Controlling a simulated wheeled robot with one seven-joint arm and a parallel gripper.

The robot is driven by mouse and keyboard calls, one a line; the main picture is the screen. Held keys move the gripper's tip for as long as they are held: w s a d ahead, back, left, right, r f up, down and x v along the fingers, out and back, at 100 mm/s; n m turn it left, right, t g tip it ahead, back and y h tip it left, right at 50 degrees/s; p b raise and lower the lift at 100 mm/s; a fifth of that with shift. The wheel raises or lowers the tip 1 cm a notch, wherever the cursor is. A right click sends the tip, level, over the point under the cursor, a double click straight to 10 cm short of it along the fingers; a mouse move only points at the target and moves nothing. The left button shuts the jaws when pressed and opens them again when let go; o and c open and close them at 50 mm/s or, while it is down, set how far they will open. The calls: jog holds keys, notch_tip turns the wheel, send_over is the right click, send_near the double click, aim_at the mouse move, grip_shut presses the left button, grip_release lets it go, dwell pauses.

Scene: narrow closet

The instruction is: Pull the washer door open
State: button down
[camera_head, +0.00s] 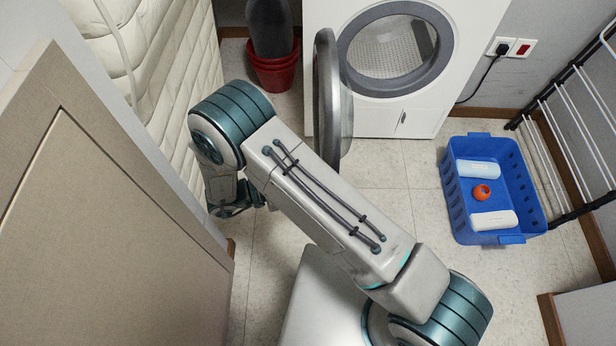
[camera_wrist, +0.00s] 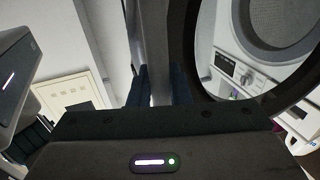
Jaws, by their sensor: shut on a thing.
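The washer (camera_head: 375,115) is white and stands at the back, with its round drum opening (camera_head: 393,48) uncovered. Its round grey door (camera_head: 328,100) stands wide open, swung out toward me and seen nearly edge-on. My arm hides the door's lower end in the head view. In the wrist view the dark door ring (camera_wrist: 190,45) fills the upper right, with a washer panel and knob seen through it. My gripper (camera_wrist: 160,88) is shut on a grey upright edge of the door between its blue fingers. In the head view my arm mostly hides the fingertips.
A red bucket (camera_head: 273,72) and a quilted mattress (camera_head: 165,70) are left. A beige panel (camera_head: 110,210) stands near left.

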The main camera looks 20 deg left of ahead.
jog(key=shift+s+f, duration=0.15)
jog(key=shift+s, duration=0.05)
jog(key=c, duration=1.7)
grip_release()
jog(key=shift+w, duration=0.1)
jog(key=shift+r+p, duration=0.3)
jog(key=shift+r, duration=0.35)
notch_tip(320, 180, up, 3)
jog(key=shift+r+p, duration=0.2)
jog(key=shift+p, duration=0.6)
jog(key=d+r+p, duration=0.1)
jog(key=d+r, duration=0.2)
jog(key=d, duration=0.2)
jog(key=w+d+r+p, duration=0.1)
jog(key=d+r+p, duration=0.1)
jog(key=d, duration=0.4)
jog(key=shift+w+d+r+p, duration=0.25)
jog(key=shift+d+r+p, duration=0.05)
jog(key=shift+r, duration=0.45)
